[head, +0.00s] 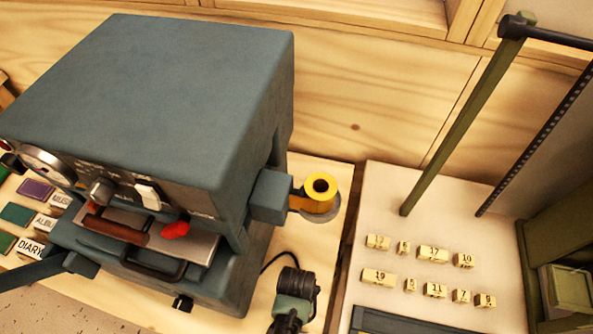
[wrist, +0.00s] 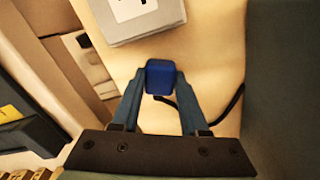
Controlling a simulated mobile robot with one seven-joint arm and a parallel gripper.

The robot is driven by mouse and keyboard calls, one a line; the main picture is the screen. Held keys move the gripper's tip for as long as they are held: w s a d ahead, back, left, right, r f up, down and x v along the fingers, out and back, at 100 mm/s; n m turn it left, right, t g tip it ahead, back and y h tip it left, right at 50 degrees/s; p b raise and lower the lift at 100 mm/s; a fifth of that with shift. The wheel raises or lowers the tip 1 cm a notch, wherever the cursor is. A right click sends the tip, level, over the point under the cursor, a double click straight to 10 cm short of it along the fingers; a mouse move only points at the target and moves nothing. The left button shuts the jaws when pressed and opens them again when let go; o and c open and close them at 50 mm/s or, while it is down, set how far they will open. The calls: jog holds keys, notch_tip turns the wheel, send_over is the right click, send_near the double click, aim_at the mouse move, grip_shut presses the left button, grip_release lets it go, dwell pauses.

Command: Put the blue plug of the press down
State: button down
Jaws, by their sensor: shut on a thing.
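The blue plug (wrist: 161,76) shows in the wrist view between the fingertips of my gripper (wrist: 160,88), which is shut on it. A black cable (wrist: 234,99) runs beside it toward the right. Just beyond the plug in that view is a light grey socket box (wrist: 140,15); a gap seems to lie between them. The press (head: 190,90) is a large grey-blue machine at the left of the head view. The end of my arm (head: 292,305) appears at the bottom, right of the press, with the cable (head: 277,260) behind it. The plug is hidden in the head view.
A yellow foil roll (head: 320,188) stands beside the press. Several numbered type blocks (head: 433,253) lie on the pale table at right, near a green frame post (head: 455,130). The press wall (wrist: 285,90) is close on the right in the wrist view.

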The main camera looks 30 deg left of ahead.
jog(key=shift+f+b, duration=0.35)
jog(key=shift+f, duration=0.25)
jog(key=shift+c, duration=2.1)
grip_release()
notch_tip(320, 180, up, 13)
jog(key=p, duration=0.1)
jog(key=shift+r+p, duration=0.15)
jog(key=shift+p, duration=0.25)
